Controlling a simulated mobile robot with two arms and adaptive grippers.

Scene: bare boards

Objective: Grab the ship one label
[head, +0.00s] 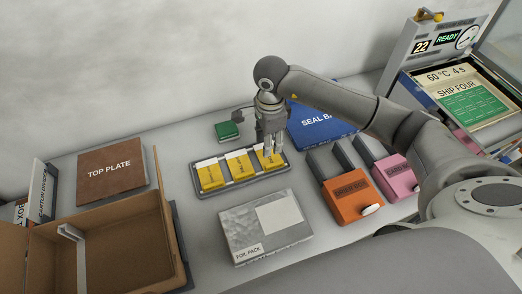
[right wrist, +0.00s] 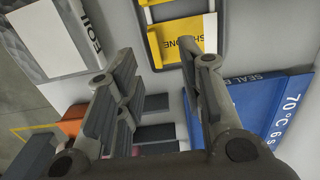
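A grey tray (head: 240,181) holds three yellow labels side by side, each with a white strip. The rightmost yellow label (head: 268,161) sits just under my right gripper (head: 273,150), which partly covers it. In the right wrist view the nearest yellow label (right wrist: 178,42) shows lettering that reads as SHIP ONE, partly hidden by a fingertip. The right gripper's fingers (right wrist: 166,66) are spread, with nothing between them, and the label lies beyond their tips. I cannot tell whether the tips touch it. My left gripper is not in view.
A foil pack box (head: 262,228) lies in front of the tray. A green block (head: 228,131) and a blue seal bag pack (head: 318,124) lie behind. Orange (head: 350,199) and pink (head: 396,178) devices stand right. An open carton (head: 100,240) and brown top plate (head: 112,170) are left.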

